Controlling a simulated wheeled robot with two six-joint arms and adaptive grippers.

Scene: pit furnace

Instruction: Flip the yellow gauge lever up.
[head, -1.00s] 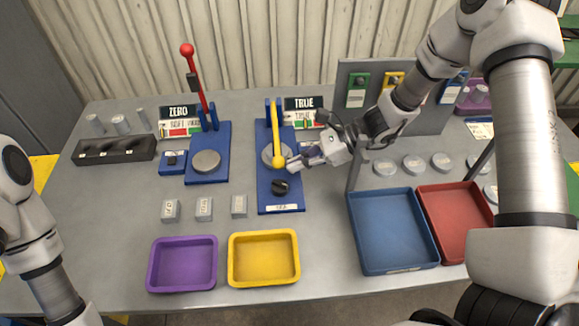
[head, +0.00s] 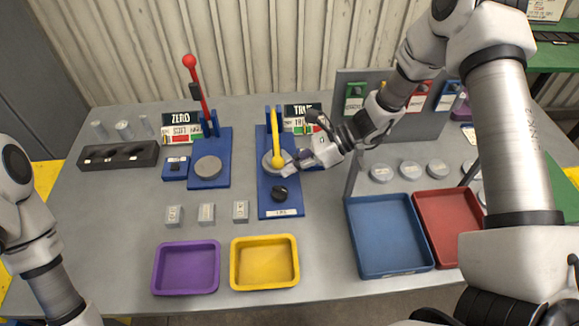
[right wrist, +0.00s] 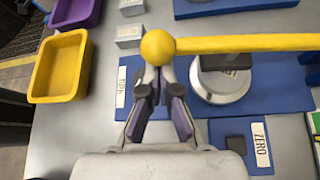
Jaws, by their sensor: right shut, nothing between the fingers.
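The yellow gauge lever (head: 276,140) is down, its ball end low over the blue base (head: 265,205) of the gauge by the TRUE sign. A round grey pad lies beneath it. My right gripper (head: 291,160) is shut and empty, just right of the ball in the head view. In the right wrist view the yellow ball (right wrist: 158,47) is at the tips of my right fingers (right wrist: 154,75), overlapping them in the picture; I cannot tell whether they touch. My left gripper is out of view; only part of my left arm shows.
A raised red lever (head: 195,85) stands on the blue base to the left. Small grey blocks, a purple tray (head: 186,290) and a yellow tray (head: 264,284) are in front; blue and red trays lie right.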

